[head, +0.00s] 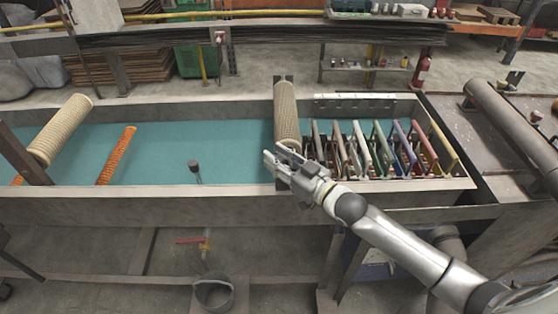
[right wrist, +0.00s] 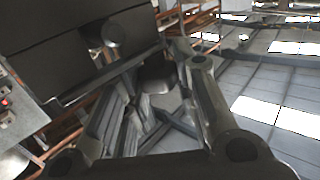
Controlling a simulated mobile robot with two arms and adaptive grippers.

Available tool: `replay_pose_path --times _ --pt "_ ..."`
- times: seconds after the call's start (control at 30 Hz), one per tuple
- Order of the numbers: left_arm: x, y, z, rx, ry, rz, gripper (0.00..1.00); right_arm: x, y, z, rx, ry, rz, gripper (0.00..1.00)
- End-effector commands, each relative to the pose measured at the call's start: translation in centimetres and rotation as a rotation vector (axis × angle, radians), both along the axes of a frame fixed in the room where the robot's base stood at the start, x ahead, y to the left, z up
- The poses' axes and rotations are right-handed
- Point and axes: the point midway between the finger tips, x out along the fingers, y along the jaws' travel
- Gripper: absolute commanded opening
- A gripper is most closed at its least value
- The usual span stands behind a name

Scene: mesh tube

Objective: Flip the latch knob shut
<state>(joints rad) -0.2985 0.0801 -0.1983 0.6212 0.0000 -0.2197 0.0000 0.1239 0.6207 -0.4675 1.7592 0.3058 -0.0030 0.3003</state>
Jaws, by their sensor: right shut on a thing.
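My right gripper (head: 275,160) reaches in from the right to the front wall of the tank, at the lower end of the upright-leaning beige mesh tube (head: 287,108). In the right wrist view the fingers (right wrist: 155,95) are closed around a dark rounded piece, the latch knob (right wrist: 157,76). In the head view that knob is hidden by the gripper. A similar dark knob on a thin stem (head: 193,166) stands further left at the tank's front, apart from the gripper. My left gripper is not in view.
The long tank (head: 150,205) has a teal bottom. A rack of coloured frames (head: 380,150) stands right of the gripper. Another beige tube (head: 62,130) and an orange one (head: 117,155) lean at the left. A bucket (head: 214,293) stands below.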

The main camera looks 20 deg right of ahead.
Motion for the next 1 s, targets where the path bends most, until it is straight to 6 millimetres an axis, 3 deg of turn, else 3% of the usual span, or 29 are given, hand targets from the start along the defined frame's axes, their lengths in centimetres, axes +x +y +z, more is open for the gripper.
replay_pose_path --times 0.5,0.53,0.67,1.0 --pt "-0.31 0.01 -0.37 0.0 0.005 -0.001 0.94 -0.02 -0.1 0.18 0.003 -0.001 0.034 0.03" --pt "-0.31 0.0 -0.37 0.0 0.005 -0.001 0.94 -0.02 -0.1 0.18 0.003 -0.001 0.034 0.3" --pt "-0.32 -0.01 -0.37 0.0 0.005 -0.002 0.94 -0.02 -0.11 0.13 0.002 0.0 0.034 0.47" --pt "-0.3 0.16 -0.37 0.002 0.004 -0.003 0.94 -0.1 -0.18 0.02 0.001 0.002 0.033 0.49"
